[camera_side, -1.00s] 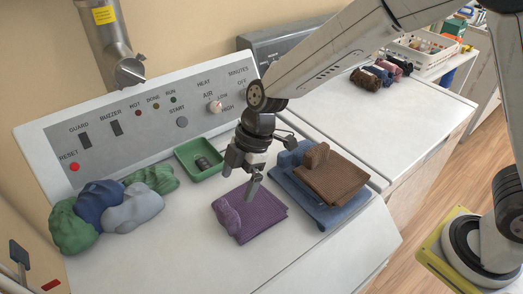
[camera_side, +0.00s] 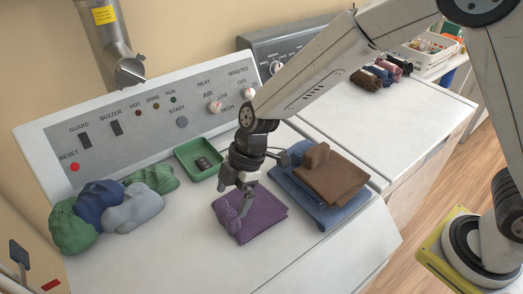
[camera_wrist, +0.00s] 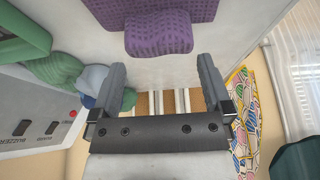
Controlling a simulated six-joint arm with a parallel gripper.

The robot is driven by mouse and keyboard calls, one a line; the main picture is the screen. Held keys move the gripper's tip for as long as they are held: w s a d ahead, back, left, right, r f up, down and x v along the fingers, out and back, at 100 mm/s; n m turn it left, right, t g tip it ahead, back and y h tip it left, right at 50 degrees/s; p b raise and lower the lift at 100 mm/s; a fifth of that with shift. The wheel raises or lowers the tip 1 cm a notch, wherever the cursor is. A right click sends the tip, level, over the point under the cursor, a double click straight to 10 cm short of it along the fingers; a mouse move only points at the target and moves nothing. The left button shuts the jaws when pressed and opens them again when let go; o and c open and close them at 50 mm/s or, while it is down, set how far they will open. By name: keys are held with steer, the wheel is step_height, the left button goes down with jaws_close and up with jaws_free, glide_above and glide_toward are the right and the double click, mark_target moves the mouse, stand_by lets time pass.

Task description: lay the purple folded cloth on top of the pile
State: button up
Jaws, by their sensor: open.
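The purple folded cloth (camera_side: 262,215) lies flat on the white machine top, with a rolled ridge on its left side. It also shows at the top of the wrist view (camera_wrist: 160,32), its ridge ahead of the fingers. My gripper (camera_side: 243,205) is open just above the cloth's ridge in the side view; in the wrist view the open fingers (camera_wrist: 165,85) have nothing between them. The side view does not show clearly whether they touch the cloth. The pile is a brown folded cloth (camera_side: 335,182) on a larger blue folded cloth (camera_side: 322,216), to the right of my gripper.
A green tray (camera_side: 184,153) with a small dark item stands behind my gripper. Crumpled green, blue and grey cloths (camera_side: 133,212) lie at left. The control panel (camera_side: 140,125) rises at the back. Rolled dark cloths (camera_side: 366,79) and a white basket (camera_side: 408,52) are far right.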

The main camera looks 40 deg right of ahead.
mark_target(226, 211)
steer(key=shift+x, duration=2)
steer(key=shift+r, duration=0.1)
steer(key=c, duration=1.2)
steer(key=shift+o, duration=0.2)
steer(key=shift+r, duration=0.75)
steer(key=s+d+r, duration=0.6)
steer(key=s+r, duration=0.5)
steer(key=s, duration=0.1)
steer(key=shift+d+r, duration=0.25)
steer(key=shift+d, duration=0.15)
